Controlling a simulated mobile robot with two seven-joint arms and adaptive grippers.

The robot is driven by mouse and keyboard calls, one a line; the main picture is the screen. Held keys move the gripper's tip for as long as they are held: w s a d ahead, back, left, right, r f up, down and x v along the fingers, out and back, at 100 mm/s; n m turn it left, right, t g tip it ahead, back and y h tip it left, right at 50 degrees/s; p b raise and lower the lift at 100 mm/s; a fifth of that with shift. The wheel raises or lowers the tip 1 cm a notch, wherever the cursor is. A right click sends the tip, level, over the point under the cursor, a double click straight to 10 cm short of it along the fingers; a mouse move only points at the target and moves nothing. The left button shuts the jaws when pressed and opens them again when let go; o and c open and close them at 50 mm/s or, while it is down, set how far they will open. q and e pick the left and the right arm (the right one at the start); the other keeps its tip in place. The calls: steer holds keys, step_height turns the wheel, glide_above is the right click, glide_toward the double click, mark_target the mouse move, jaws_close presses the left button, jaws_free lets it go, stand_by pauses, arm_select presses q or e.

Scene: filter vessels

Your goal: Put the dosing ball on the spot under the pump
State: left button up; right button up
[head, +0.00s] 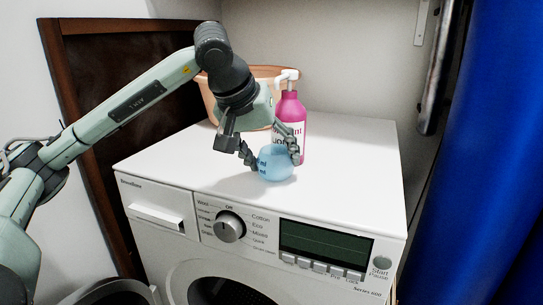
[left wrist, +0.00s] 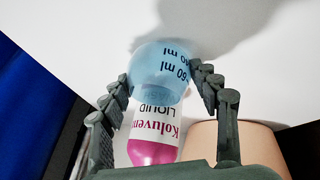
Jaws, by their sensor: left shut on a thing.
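The dosing ball (head: 276,166) is light blue and see-through with dark print, near the front middle of the washing machine top. My left gripper (head: 275,161) reaches down from above and is shut on it, one finger on each side. The left wrist view also shows the ball (left wrist: 160,62) between both fingers, with "60 ml" on it. The pink pump bottle (head: 293,100) with a white pump head stands just behind the ball. I cannot tell whether the ball touches the top. No marked spot shows. My right gripper is not in view.
An orange-tan basin (head: 210,98) stands behind the bottle at the back. The white machine top (head: 355,150) is free to the right and at the left front. A wall is behind, a blue curtain (head: 490,150) at the right. The front panel has a knob (head: 229,227).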

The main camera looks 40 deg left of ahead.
arm_select(q)
steer(key=o, duration=0.9)
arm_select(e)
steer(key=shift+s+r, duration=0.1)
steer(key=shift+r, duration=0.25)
arm_select(q)
steer(key=shift+r, duration=0.15)
steer(key=p+v, duration=0.2)
steer(key=v, duration=1)
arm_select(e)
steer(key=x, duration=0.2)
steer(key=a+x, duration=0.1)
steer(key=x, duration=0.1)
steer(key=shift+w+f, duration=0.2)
